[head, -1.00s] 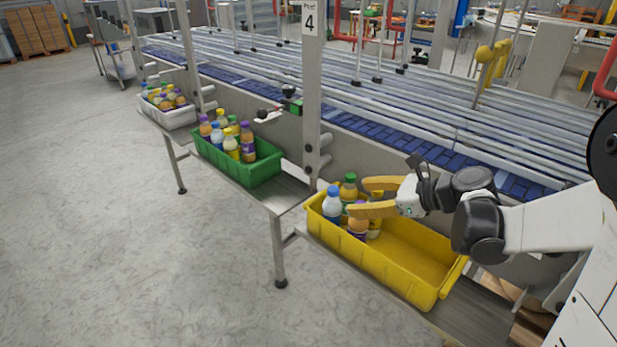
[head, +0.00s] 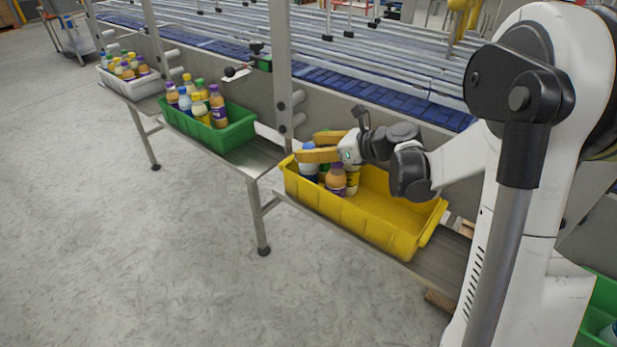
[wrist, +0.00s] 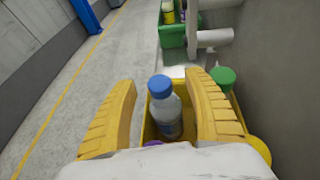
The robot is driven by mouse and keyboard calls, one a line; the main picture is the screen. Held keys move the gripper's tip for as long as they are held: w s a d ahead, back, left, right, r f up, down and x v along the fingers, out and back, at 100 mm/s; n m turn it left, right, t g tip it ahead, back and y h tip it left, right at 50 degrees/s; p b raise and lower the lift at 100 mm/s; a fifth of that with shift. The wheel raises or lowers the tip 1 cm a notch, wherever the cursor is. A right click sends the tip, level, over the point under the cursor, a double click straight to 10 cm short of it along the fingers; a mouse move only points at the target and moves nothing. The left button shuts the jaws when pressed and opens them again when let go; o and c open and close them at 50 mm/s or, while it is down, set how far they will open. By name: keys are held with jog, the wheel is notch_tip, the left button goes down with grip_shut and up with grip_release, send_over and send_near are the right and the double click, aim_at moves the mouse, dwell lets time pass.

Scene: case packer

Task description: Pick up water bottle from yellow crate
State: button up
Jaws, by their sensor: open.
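The yellow crate (head: 372,220) rests on the ledge beside the conveyor, with several bottles grouped at its left end. The water bottle, clear with a blue cap, stands upright there; in the head view it (head: 308,170) is partly hidden by my gripper (head: 308,147). In the wrist view the water bottle (wrist: 165,112) shows between the two yellow fingers of my gripper (wrist: 165,100), which are open with a gap on both sides. An orange bottle with a purple cap (head: 336,180) stands in front. A green-capped bottle (wrist: 222,78) is just outside the right finger.
A green crate (head: 235,134) with several bottles stands on the ledge to the left, and a white crate (head: 131,87) lies farther off. A metal post (head: 279,75) rises behind the yellow crate's left end. The yellow crate's right half is empty.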

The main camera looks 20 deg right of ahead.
jog(key=shift+w+a+f, duration=0.15)
jog(key=shift+w+a, duration=0.05)
jog(key=shift+a, duration=0.05)
grip_shut()
